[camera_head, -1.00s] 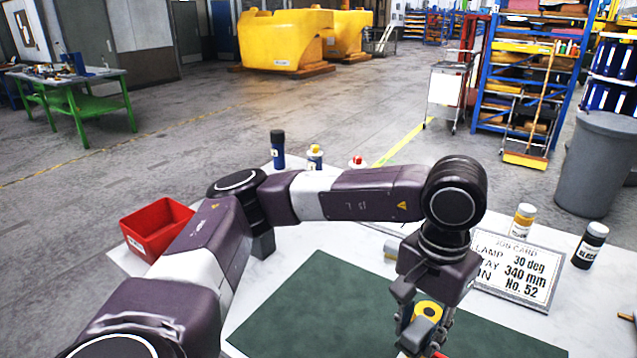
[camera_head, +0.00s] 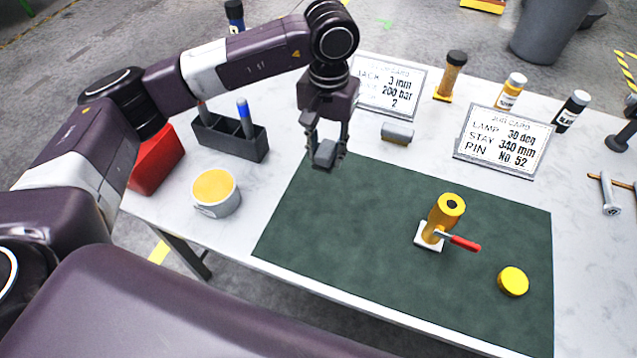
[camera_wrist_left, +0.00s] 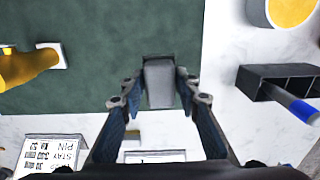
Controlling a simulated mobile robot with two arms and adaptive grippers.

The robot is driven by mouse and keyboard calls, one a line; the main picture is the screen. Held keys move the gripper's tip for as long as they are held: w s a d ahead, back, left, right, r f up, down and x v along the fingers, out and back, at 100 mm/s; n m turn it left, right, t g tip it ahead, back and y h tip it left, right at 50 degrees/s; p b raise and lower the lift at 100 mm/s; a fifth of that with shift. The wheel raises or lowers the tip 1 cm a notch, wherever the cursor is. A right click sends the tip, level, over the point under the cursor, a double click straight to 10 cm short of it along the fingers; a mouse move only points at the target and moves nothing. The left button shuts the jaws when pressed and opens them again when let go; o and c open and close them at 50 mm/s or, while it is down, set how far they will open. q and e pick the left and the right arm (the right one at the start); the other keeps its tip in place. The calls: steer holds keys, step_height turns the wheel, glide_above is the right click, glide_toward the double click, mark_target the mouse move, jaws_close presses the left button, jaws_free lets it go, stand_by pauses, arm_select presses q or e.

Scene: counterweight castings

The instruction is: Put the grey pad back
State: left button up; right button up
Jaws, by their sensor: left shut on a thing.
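My left gripper (camera_head: 324,150) is shut on a small grey pad (camera_head: 325,154) and holds it near the back left corner of the dark green mat (camera_head: 350,235). In the left wrist view the grey pad (camera_wrist_left: 159,83) sits between the two fingertips (camera_wrist_left: 158,95). The height of the pad above the surface is hard to tell. A yellow jack (camera_head: 442,215) with a red-tipped lever stands upright on a white base on the mat, apart from the gripper. My right gripper is not in view.
A yellow disc (camera_head: 513,281) lies on the mat. A grey block (camera_head: 397,133) lies behind it, near two job cards (camera_head: 390,87) (camera_head: 504,141). A dark pen holder (camera_head: 228,138), a yellow-topped round tin (camera_head: 216,193) and a red bin (camera_head: 157,160) stand left. Several bottles line the back. The mat's left half is clear.

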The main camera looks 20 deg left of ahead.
arm_select(q)
steer(key=p, duration=0.3)
glide_above(324, 198)
step_height(324, 198, down, 9)
steer(key=shift+f, duration=0.15)
step_height(324, 198, down, 5)
steer(key=shift+r+p, duration=0.1)
steer(key=shift+p, duration=0.35)
steer(key=shift+f+b, duration=0.25)
steer(key=shift+b, duration=0.05)
steer(key=o, duration=1.1)
steer(key=shift+r, duration=0.15)
